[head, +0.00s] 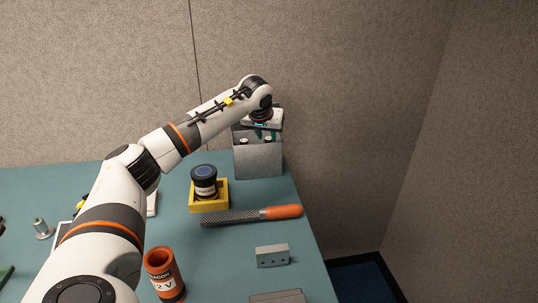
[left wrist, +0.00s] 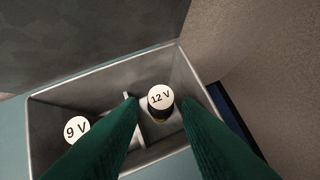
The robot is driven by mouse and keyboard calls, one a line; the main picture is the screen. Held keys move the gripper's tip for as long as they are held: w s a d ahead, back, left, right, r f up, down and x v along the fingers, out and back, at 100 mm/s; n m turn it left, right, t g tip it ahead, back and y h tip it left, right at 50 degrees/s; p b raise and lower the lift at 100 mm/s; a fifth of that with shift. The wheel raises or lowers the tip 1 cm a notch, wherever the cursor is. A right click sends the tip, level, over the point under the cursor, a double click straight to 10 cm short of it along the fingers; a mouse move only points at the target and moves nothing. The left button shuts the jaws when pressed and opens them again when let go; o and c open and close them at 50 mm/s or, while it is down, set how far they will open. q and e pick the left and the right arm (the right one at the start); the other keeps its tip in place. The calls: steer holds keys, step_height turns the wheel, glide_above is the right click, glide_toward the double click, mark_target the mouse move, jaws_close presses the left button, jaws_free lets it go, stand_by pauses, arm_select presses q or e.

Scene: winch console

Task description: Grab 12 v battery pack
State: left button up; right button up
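The 12 V battery pack (left wrist: 160,103) is a dark cylinder with a white top marked "12 V". It stands in the right compartment of an open grey box (head: 258,160), also seen in the left wrist view (left wrist: 62,94). A 9 V pack (left wrist: 77,129) is in the left compartment, past a thin divider. My left gripper (left wrist: 159,102) points down over the box, with its green fingers open on either side of the 12 V pack. A gap shows on both sides; the fingertips' depth beside it is unclear. My right gripper is not in view.
In front of the box are a dark jar in a yellow tray (head: 222,204), a file with an orange handle (head: 282,212), a grey block (head: 272,255) and an orange cylinder (head: 165,280) with a partly hidden label. The table's right edge and a wall are close to the box.

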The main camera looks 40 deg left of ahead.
mark_target(268, 139)
arm_select(q)
steer(key=shift+p+x, duration=0.5)
steer(key=shift+x, duration=2.2)
steer(key=shift+s, duration=0.1)
steer(key=c, duration=0.6)
steer(key=shift+r, duration=0.1)
steer(key=shift+c, duration=0.2)
